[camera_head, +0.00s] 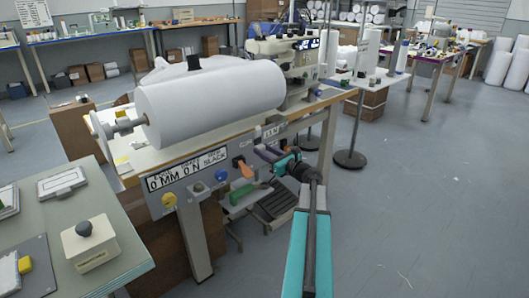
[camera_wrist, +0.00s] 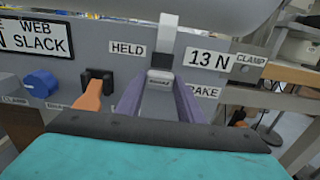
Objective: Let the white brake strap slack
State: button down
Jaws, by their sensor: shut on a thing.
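The white brake strap (camera_wrist: 168,32) hangs down the grey front panel in the wrist view, between the signs "HELD" and "13 N". A small grey end piece (camera_wrist: 160,78) with a pale top is at its lower end. My gripper (camera_wrist: 165,92) has its two purple fingers on either side of this end piece and is shut on it. In the head view my gripper (camera_head: 262,153) reaches the panel from the front right. The strap cannot be made out there.
A large white roll (camera_head: 210,100) lies above the panel (camera_head: 183,203). An orange lever (camera_wrist: 95,92) stands close left of my fingers, and a blue knob (camera_wrist: 41,84) farther left. Open floor (camera_head: 440,220) is at the right.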

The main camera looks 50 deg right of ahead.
jog(key=c, duration=1.3)
grip_release()
jog(key=shift+r, duration=0.35)
jog(key=shift+o, duration=0.5)
jog(key=shift+f, duration=0.1)
jog(key=shift+s, duration=0.15)
jog(key=s+a+p, duration=0.1)
jog(key=s, duration=1.2)
jog(key=shift+s, duration=0.25)
jog(key=shift+s, duration=0.15)
